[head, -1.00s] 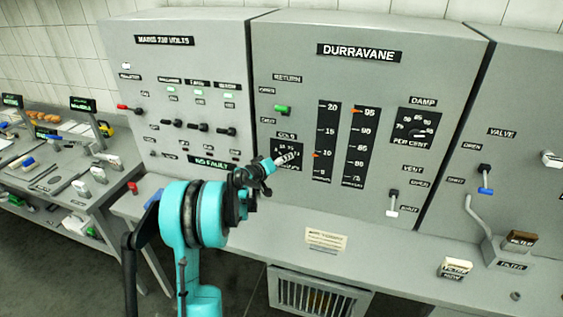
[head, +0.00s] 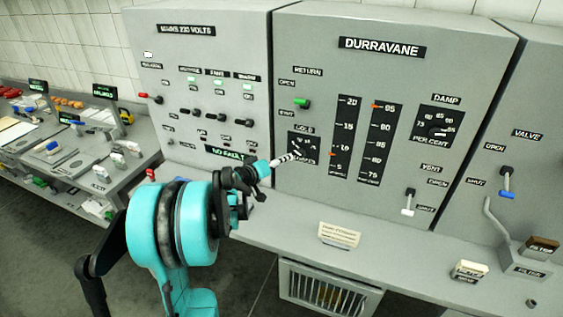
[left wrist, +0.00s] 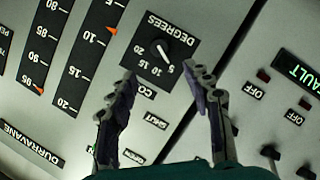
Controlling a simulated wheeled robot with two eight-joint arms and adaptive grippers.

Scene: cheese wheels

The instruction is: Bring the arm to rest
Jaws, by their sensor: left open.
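My left arm, turquoise and black, comes in at the lower left of the head view. Its gripper (head: 288,159) is in front of the grey Durravane panel (head: 400,65), just left of the black degrees dial (head: 304,148), and partly covers it. In the left wrist view the gripper (left wrist: 166,84) is open, its two dark fingers spread with nothing between them. The dial's knob (left wrist: 160,48) shows beyond the fingertips, and the fingers look apart from it. My right gripper is in neither view.
A grey mains panel (head: 200,75) with several switches stands behind my arm. A ledge (head: 390,243) with a small sign (head: 339,234) runs below the panels. A side bench (head: 95,180) with loose items stands at the left. Dark floor is clear at the lower left.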

